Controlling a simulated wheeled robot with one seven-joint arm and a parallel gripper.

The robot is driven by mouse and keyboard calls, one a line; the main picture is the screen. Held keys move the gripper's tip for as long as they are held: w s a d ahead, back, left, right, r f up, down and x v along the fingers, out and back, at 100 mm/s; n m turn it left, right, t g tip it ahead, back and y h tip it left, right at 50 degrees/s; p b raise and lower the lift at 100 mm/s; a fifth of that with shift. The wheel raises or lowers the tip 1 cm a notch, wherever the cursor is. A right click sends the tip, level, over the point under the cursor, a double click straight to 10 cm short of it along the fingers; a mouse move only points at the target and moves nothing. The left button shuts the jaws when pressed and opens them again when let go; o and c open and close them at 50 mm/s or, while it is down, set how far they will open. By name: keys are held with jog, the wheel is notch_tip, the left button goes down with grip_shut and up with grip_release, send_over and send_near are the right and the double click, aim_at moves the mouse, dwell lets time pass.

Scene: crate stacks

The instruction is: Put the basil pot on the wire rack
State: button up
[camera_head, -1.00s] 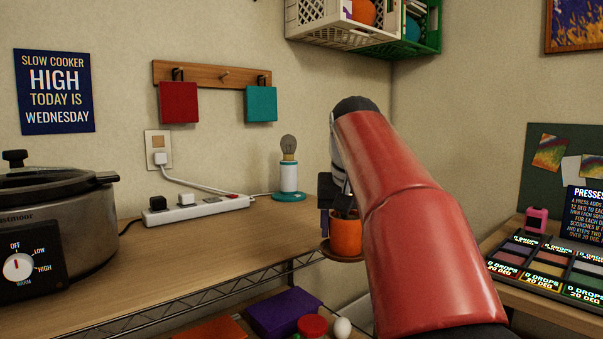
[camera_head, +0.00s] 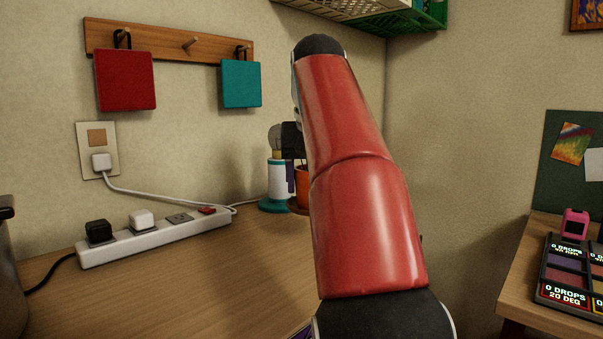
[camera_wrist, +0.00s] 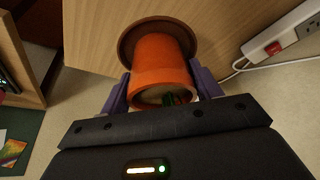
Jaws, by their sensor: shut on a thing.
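The basil pot (camera_head: 301,190) is orange and stands on a brown saucer (camera_wrist: 124,42). It also shows in the wrist view (camera_wrist: 160,62), between the purple fingers. My gripper (camera_wrist: 162,86) is shut on it. In the head view my red arm hides part of the pot and gripper. The pot looks upright, at the far right end of the wooden top (camera_head: 200,275), just right of the lamp. I cannot tell whether the saucer touches the wood. The wire rack's wire parts are not visible now.
A white and teal lamp (camera_head: 278,182) stands close left of the pot. A white power strip (camera_head: 155,240) and its cable lie on the wood. The front middle of the top is clear.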

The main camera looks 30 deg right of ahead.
notch_tip(320, 180, down, 5)
jog(key=shift+s+f+b, duration=0.15)
jog(key=shift+f+b, duration=0.05)
jog(key=shift+b, duration=0.55)
jog(key=shift+f+b, duration=0.65)
jog(key=shift+b, duration=0.1)
jog(key=shift+f+b, duration=0.4)
jog(key=shift+f, duration=0.15)
jog(key=o, duration=1.4)
jog(key=shift+c, duration=0.2)
jog(key=shift+r, duration=0.1)
jog(key=p+v, duration=0.3)
jog(key=v, duration=0.4)
jog(key=shift+s+a+r, duration=0.1)
jog(key=shift+r, duration=0.2)
jog(key=shift+s, duration=0.1)
